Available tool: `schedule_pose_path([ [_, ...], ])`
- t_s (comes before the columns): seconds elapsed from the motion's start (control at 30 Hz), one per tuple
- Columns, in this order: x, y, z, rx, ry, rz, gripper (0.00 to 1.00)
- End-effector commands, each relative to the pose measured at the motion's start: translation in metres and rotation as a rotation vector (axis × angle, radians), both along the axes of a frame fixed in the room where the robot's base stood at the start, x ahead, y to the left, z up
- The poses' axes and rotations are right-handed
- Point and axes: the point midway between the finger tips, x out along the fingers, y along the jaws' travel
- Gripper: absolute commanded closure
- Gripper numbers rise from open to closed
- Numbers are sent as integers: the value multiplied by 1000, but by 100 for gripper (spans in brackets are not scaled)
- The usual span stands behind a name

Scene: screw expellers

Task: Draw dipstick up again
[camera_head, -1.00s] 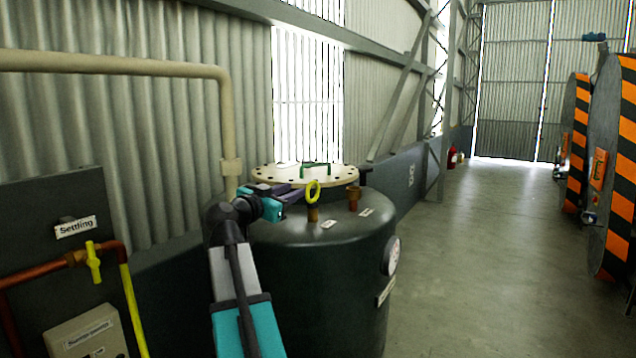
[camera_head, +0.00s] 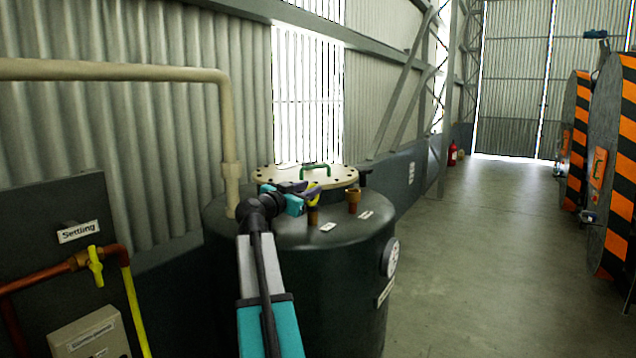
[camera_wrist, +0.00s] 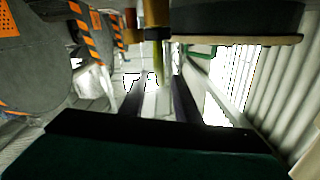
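The dipstick's yellow ring handle (camera_head: 314,190) stands on top of a brass fitting (camera_head: 313,215) on the dark tank's lid. My gripper (camera_head: 307,190) reaches in from the left at ring height, and its fingers partly hide the ring. In the wrist view, which looks upside down, the dark fingers (camera_wrist: 160,82) stand apart. The yellow handle (camera_wrist: 158,62) shows edge-on in the gap between their tips, with clear space on its sides. I cannot tell if either finger touches it. The dipstick's rod is hidden below the fitting.
The dark tank (camera_head: 330,290) has a second brass fitting (camera_head: 353,200), small labels and a pale flange (camera_head: 270,178) with a green handle (camera_head: 316,167) behind the gripper. A beige pipe (camera_head: 229,130) rises left of the arm. Open floor (camera_head: 470,250) lies to the right.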

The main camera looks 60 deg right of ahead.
Motion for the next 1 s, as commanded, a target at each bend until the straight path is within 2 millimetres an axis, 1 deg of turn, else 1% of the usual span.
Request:
schedule_pose_path([
  [0.03, 0, -10, 2, 2, 1, -3, 71],
  [0.2, 0, -33, 2, 1, 0, -3, 71],
  [0.4, 0, -53, 1, 0, 1, -2, 71],
  [0.57, -1, -59, 0, 0, 0, -1, 71],
  [0.87, -2, -60, 0, -1, 0, -2, 71],
  [1.0, -2, -60, 0, -1, 0, -2, 94],
])
